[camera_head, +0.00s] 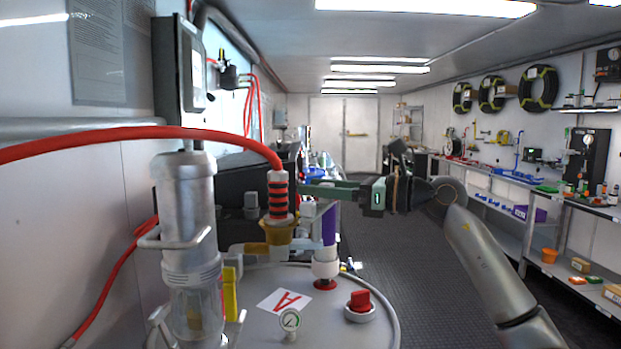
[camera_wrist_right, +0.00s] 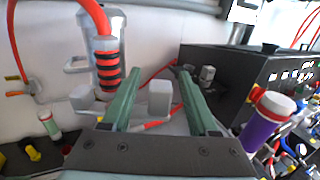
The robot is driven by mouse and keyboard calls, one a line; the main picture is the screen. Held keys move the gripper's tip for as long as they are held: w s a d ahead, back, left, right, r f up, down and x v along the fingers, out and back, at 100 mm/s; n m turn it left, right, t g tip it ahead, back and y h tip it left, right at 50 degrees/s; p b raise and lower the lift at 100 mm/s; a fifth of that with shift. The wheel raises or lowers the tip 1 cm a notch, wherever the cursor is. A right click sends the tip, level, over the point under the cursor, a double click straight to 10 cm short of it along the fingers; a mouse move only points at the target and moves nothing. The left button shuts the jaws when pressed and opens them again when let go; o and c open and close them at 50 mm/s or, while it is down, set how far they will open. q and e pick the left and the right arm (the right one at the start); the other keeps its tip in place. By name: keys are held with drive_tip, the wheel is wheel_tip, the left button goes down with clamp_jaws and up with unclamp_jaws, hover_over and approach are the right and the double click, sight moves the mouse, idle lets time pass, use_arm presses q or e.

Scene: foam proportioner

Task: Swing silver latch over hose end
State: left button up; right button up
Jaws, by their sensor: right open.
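The red hose (camera_head: 150,133) arches in from the left. Its black-and-red ribbed end (camera_head: 278,196) stands upright in a brass-coloured socket (camera_head: 278,233). The ribbed end also shows in the right wrist view (camera_wrist_right: 108,70), left of the fingers. Small grey blocks flank the socket, one at left (camera_head: 251,199) and one at right (camera_head: 308,209); I cannot tell for sure which belongs to the silver latch. In the wrist view a grey block (camera_wrist_right: 160,97) shows between the fingers. My right gripper (camera_head: 304,187), with green fingers, is open just right of the hose end. My left gripper is out of view.
A silver cylinder (camera_head: 188,205) stands close left of the hose end. A purple-and-white fitting (camera_head: 328,240), red knob (camera_head: 359,300) and gauge (camera_head: 290,320) sit on the round grey lid (camera_head: 250,325). The aisle floor (camera_head: 415,250) at right is clear.

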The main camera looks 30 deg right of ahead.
drive_tip(key=shift+x, duration=0.95)
clamp_jaws()
